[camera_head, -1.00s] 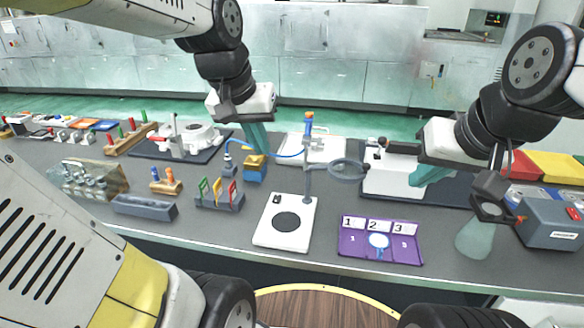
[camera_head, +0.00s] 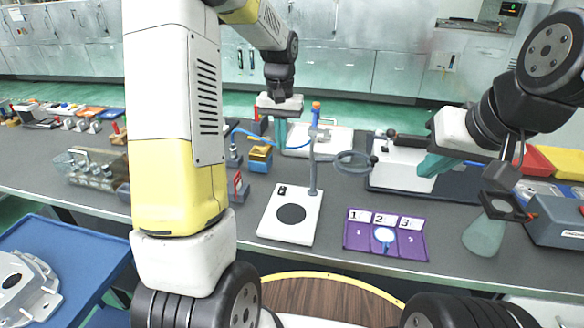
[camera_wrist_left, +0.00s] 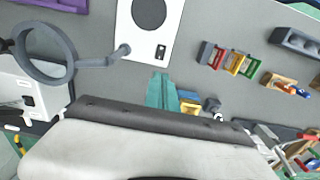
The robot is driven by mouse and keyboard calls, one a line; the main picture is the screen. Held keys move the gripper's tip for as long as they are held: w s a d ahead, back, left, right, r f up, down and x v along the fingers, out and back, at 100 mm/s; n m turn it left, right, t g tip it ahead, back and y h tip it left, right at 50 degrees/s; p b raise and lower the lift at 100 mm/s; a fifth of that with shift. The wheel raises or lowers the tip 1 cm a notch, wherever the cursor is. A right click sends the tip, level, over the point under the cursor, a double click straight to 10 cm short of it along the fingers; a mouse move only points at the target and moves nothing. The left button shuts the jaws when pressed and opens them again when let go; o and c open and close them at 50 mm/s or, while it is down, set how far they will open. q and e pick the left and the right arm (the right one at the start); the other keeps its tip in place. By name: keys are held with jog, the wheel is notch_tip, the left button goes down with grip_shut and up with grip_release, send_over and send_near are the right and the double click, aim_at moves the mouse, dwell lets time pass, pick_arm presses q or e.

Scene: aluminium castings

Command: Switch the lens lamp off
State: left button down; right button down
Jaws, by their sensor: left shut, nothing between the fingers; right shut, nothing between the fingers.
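The lens lamp has a white base (camera_head: 304,222) with a black disc, a grey post (camera_head: 313,165) and a grey ring lens (camera_head: 355,162) held out to the right. A small black switch (camera_head: 282,190) is at the base's back left corner; it also shows in the left wrist view (camera_wrist_left: 161,52). I cannot tell whether the lamp is lit. My left gripper (camera_head: 279,140) is shut and empty, behind the lamp's base and left of its post. Its teal fingers (camera_wrist_left: 160,90) show in the left wrist view, apart from the base. My right gripper (camera_head: 435,165) is shut and empty, right of the ring lens.
A yellow and blue block (camera_head: 260,158) stands left of the left gripper. A blue hose (camera_head: 255,135) and a white machine (camera_head: 400,165) are behind.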

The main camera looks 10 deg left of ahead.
aim_at(283, 188)
pick_arm(q)
notch_tip(283, 188, down, 14)
dwell(0.8)
jog(key=shift+f, duration=0.25)
jog(key=shift+s, duration=0.15)
